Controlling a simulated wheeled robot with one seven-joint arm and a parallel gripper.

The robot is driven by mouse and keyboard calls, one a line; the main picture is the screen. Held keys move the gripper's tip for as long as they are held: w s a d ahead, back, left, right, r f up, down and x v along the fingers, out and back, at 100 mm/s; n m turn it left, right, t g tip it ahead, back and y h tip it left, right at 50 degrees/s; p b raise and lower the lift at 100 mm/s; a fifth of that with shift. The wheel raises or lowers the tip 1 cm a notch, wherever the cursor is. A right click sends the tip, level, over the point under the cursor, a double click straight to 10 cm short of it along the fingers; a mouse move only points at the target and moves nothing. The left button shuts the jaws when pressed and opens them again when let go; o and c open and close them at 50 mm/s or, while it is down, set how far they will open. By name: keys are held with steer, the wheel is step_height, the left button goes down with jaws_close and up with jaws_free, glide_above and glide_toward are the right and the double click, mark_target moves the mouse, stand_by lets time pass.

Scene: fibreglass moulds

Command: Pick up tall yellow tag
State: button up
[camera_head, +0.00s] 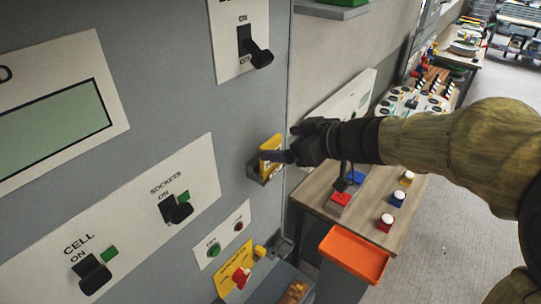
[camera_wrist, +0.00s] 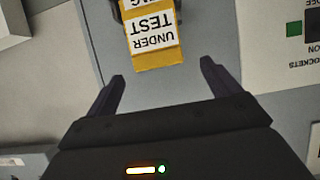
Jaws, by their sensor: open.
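The yellow tag (camera_head: 270,152) stands upright in a small dark holder (camera_head: 262,172) on the face of the grey cabinet, in the head view. In the wrist view the tag (camera_wrist: 152,35) is at the top centre, with a white label whose upside-down letters read "UNDER TEST". Its upper part in that view runs out of the frame. My gripper (camera_head: 277,156) is beside the tag in the head view, its fingers pointing left at the cabinet. In the wrist view my gripper (camera_wrist: 160,82) is open, its two fingers apart with nothing between them, and the tag lies beyond the fingertips.
The cabinet carries switch panels (camera_head: 172,200), a protruding switch (camera_head: 255,50) above, and a red knob on a yellow plate (camera_head: 240,278) below. An orange tray (camera_head: 355,254) and a wooden table (camera_head: 400,215) with coloured buttons stand to the right. Grey floor is open at far right.

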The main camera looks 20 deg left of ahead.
mark_target(272, 141)
steer(key=p+x, duration=0.1)
steer(key=x, duration=0.4)
steer(key=shift+w, duration=0.15)
steer(key=shift+d+r, duration=0.1)
steer(key=c, duration=1.1)
steer(key=shift+o, duration=0.2)
steer(key=shift+r, duration=0.1)
